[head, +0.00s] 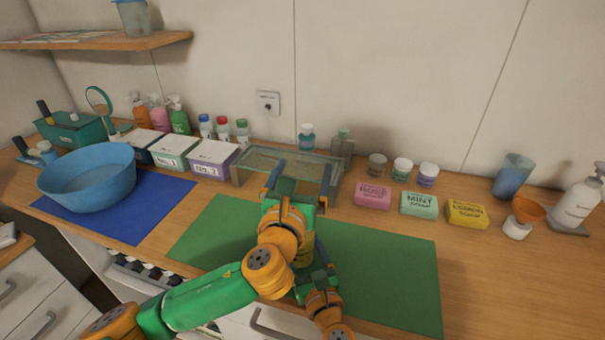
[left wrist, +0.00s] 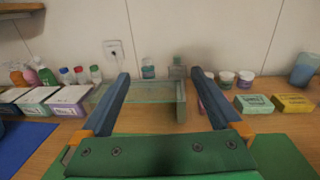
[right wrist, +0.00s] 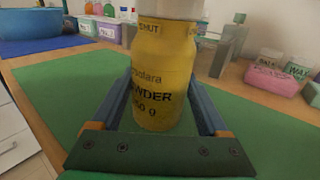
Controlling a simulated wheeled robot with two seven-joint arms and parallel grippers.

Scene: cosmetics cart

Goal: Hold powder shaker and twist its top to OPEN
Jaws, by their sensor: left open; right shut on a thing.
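The powder shaker (right wrist: 162,85) is a yellow bottle with dark lettering, upright between the fingers of my right gripper (right wrist: 165,110). Its pale top (right wrist: 168,9) is cut off by the upper edge of the right wrist view. In the head view only a yellow strip of the shaker (head: 305,247) shows, mostly hidden behind my left arm. My right gripper (head: 318,268) is shut on the shaker over the green mat (head: 390,270). My left gripper (head: 299,180) is open and empty, its fingers pointing toward the glass-sided tray; it also shows in the left wrist view (left wrist: 160,90).
The glass-sided tray (head: 240,178) stands behind the green mat. Labelled boxes (head: 212,158) and a blue basin (head: 88,180) on a blue mat (head: 150,215) are left. The mat's right part is clear.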

